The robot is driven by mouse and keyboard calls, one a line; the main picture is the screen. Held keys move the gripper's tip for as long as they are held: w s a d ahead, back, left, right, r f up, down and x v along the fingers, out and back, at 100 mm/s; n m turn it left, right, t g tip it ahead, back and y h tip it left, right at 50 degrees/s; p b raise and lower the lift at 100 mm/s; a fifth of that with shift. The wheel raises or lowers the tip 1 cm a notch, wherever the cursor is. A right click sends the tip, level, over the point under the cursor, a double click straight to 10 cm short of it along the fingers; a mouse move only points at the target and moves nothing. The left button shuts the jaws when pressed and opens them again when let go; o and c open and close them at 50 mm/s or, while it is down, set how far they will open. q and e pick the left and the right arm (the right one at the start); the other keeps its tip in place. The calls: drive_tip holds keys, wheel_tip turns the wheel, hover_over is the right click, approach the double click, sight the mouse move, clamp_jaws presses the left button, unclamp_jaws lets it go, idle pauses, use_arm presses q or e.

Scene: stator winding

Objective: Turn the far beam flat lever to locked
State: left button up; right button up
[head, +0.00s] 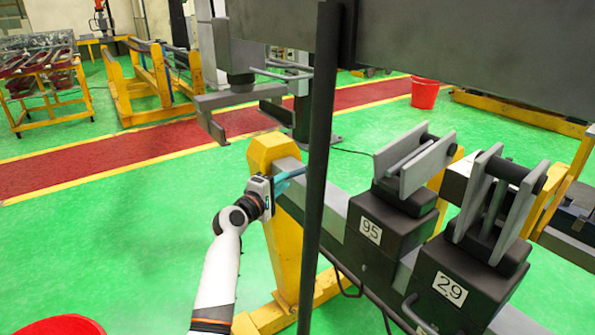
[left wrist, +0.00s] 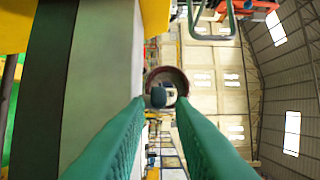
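My left gripper (head: 288,181) is beside the far end of the grey beam (head: 335,205), close to the yellow post (head: 285,235). In the left wrist view its two teal fingers (left wrist: 160,103) are apart with a clear gap. A dark reddish ring (left wrist: 168,76) and a small dark knob (left wrist: 158,97) show beyond the fingertips, in line with the gap. I cannot tell whether either belongs to the flat lever, or how far off they are. I cannot make out the lever in the head view. The right gripper is out of view.
A dark upright bar (head: 320,170) crosses the head view just right of my left gripper. Dark blocks labelled 95 (head: 371,232) and 29 (head: 449,288) stand along the beam.

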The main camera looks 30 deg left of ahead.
sight(296, 171)
use_arm(q)
drive_tip(key=w, duration=0.7)
drive_tip(key=shift+f, duration=0.1)
drive_tip(key=shift+s, duration=0.1)
clamp_jaws()
